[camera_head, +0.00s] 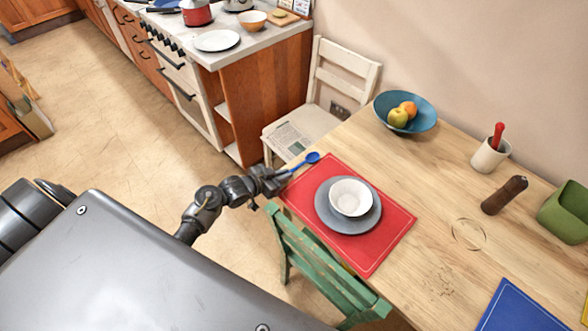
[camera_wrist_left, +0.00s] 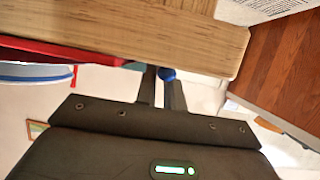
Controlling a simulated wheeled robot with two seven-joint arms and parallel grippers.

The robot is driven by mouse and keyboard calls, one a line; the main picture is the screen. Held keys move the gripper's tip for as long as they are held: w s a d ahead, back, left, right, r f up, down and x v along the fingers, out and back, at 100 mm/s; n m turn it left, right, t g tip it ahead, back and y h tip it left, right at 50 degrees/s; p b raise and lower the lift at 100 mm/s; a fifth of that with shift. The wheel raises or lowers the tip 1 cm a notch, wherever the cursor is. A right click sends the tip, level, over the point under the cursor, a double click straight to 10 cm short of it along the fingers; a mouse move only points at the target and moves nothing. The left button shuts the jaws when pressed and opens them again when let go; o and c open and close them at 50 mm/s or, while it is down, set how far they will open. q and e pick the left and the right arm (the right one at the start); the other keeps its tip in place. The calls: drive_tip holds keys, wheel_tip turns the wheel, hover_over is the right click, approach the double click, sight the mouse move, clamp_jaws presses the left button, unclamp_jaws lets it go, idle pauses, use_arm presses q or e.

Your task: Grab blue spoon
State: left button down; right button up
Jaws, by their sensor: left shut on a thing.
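The blue spoon (camera_head: 311,158) is at the table's left corner in the head view, its bowl pointing away from my left gripper (camera_head: 284,174). The left gripper is shut on the spoon, and its fingers cover part of the handle. In the left wrist view a bit of the blue spoon (camera_wrist_left: 167,74) shows between the two fingers of the left gripper (camera_wrist_left: 162,85), close to the table edge. My right gripper is in neither view.
The wooden table (camera_head: 432,178) carries a red placemat (camera_head: 385,249) with a grey plate (camera_head: 345,222) and white bowl (camera_head: 351,197) right of the gripper. A green chair (camera_head: 315,251) stands below, a cream chair (camera_head: 340,77) behind. A fruit bowl (camera_head: 424,118) is farther back.

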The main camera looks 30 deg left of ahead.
use_arm(q)
drive_tip(key=shift+r, duration=0.1)
drive_tip(key=shift+r, duration=0.2)
wheel_tip(320, 180, up, 2)
drive_tip(key=shift+b, duration=0.3)
drive_tip(key=s+d+r, duration=0.4)
drive_tip(key=s+r, duration=0.6)
drive_tip(key=s, duration=0.3)
drive_tip(key=shift+s+r+b, duration=0.2)
drive_tip(key=shift+b, duration=0.2)
